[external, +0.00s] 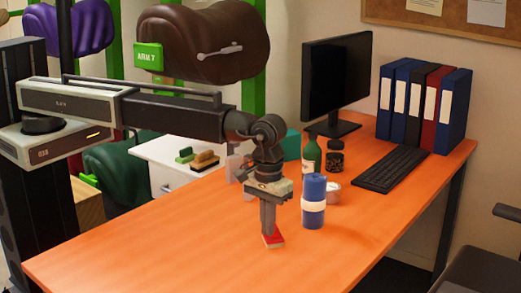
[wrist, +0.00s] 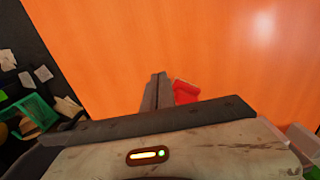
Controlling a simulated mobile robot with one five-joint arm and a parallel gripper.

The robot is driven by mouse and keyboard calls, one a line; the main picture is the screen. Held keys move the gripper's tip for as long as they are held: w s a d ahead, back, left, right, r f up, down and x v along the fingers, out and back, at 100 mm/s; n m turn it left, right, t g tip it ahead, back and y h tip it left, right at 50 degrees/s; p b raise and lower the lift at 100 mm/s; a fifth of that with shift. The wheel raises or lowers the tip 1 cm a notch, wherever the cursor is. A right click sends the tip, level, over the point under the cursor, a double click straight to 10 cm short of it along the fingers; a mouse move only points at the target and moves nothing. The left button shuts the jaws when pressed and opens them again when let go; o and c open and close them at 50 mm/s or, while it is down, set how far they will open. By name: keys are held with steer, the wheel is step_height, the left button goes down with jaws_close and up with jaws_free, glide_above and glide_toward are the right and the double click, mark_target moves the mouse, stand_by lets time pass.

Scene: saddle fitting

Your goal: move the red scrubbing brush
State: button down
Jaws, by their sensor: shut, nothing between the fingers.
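The red scrubbing brush (external: 274,240) lies on the orange desk (external: 150,240), right at the tips of my gripper (external: 268,231). In the wrist view the red brush (wrist: 186,92) shows just right of my gripper (wrist: 158,77), partly hidden by the wrist housing. The fingers are together and point down, with nothing between them. They look beside the brush or just over it; I cannot tell whether they touch it.
A blue roll with a white band (external: 313,203) stands close right of my gripper. Behind are a green bottle (external: 311,158), dark round containers (external: 334,161), a keyboard (external: 391,170), a monitor (external: 336,80) and binders (external: 424,105). The desk's left front is clear.

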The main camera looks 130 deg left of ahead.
mark_target(277, 240)
steer(key=s+a+r+m+p, duration=0.2)
steer(key=s+a+r+m, duration=0.1)
steer(key=s+m, duration=0.35)
steer(key=s+a+r+m+p, duration=0.2)
steer(key=s+m, duration=0.3)
steer(key=m, duration=0.2)
step_height(277, 240, down, 10)
steer(key=b, duration=1)
steer(key=shift+w+a+b, duration=0.1)
steer(key=shift+w+b, duration=0.05)
steer(key=shift+b, duration=0.15)
steer(key=w, duration=0.1)
steer(key=w+a, duration=0.1)
steer(key=w, duration=0.1)
steer(key=shift+w+a+r+p, duration=0.25)
steer(key=shift+r+p, duration=0.05)
steer(key=shift+r, duration=0.05)
steer(key=shift+w, duration=0.1)
